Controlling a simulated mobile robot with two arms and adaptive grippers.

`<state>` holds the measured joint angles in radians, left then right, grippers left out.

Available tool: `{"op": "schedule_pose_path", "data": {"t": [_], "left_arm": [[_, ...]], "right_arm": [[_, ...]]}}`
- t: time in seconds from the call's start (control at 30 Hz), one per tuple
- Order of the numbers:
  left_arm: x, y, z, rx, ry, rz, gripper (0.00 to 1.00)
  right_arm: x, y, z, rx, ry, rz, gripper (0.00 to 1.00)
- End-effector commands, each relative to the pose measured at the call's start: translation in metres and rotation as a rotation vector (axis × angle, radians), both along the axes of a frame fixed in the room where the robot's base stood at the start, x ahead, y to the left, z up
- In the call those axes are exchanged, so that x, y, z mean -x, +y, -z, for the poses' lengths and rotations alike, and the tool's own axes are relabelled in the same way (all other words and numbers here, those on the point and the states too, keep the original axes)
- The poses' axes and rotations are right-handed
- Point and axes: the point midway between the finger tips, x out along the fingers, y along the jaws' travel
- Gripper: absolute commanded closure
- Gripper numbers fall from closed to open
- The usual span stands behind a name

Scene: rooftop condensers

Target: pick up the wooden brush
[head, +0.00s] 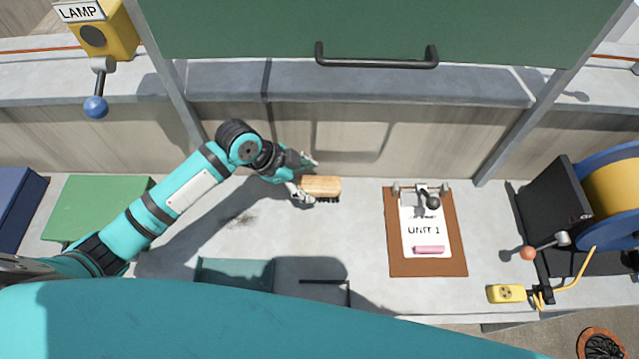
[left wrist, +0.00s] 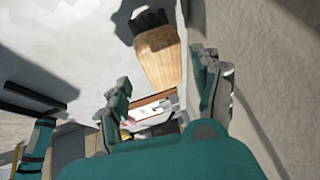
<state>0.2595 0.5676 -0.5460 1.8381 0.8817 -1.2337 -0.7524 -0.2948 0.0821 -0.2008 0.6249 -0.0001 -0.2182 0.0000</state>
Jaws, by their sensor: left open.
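The wooden brush (head: 322,185) lies on the pale work surface close to the back wall, its dark bristles along the near side. My left gripper (head: 311,181) is open at its left end, one finger on the wall side and one on the near side. In the left wrist view the brush (left wrist: 160,57) shows just beyond and between the spread fingertips (left wrist: 161,72), bristles pointing away. I cannot tell whether a finger touches it. My right gripper is in neither view.
A clipboard (head: 456,262) with a "UNIT 1" sheet and a pink piece lies to the right. A cable reel (head: 610,190) stands at far right. A green box (head: 85,200) is at left. A black handle (head: 376,62) on a green panel overhangs the back.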

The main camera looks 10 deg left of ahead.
Motion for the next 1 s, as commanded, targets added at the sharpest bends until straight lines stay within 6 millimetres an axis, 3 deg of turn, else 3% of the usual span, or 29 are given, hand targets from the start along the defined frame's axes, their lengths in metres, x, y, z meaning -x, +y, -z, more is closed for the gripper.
{"op": "schedule_pose_path", "data": {"t": [0.17, 0.5, 0.77, 1.0], "left_arm": [[-0.003, -0.006, 0.008, 0.002, 0.003, 0.000, 0.34], [-0.017, -0.028, 0.043, 0.001, 0.002, 0.000, 0.34], [-0.018, -0.028, 0.046, -0.001, 0.000, 0.001, 0.34], [-0.017, -0.028, 0.046, -0.001, 0.000, 0.000, 0.66]], "right_arm": [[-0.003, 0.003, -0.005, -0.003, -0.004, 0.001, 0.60], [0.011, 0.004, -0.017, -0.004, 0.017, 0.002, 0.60], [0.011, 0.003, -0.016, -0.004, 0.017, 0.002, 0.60], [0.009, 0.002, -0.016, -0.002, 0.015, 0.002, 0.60]]}}
